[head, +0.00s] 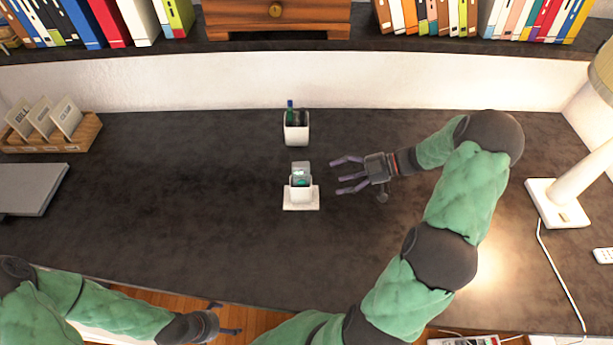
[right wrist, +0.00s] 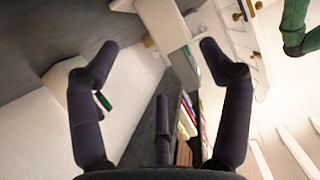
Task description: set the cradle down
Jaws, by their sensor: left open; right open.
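The white cradle (head: 301,196) stands upright on the dark desk near the middle, with a small grey device (head: 301,172) with a lit face in it. My right gripper (head: 340,175) is just to the right of the cradle, its fingers open and pointing left, apart from it. In the right wrist view the cradle (right wrist: 162,22) shows beyond the gap between the open fingers (right wrist: 155,62). My left gripper (head: 230,319) is low at the front edge of the desk, far from the cradle, open and empty.
A white pen cup (head: 296,134) stands behind the cradle. A lamp (head: 557,203) with its cord is at the right. A letter holder (head: 78,142) and a grey flat box (head: 32,188) are at the left. The desk (head: 170,200) between them is clear.

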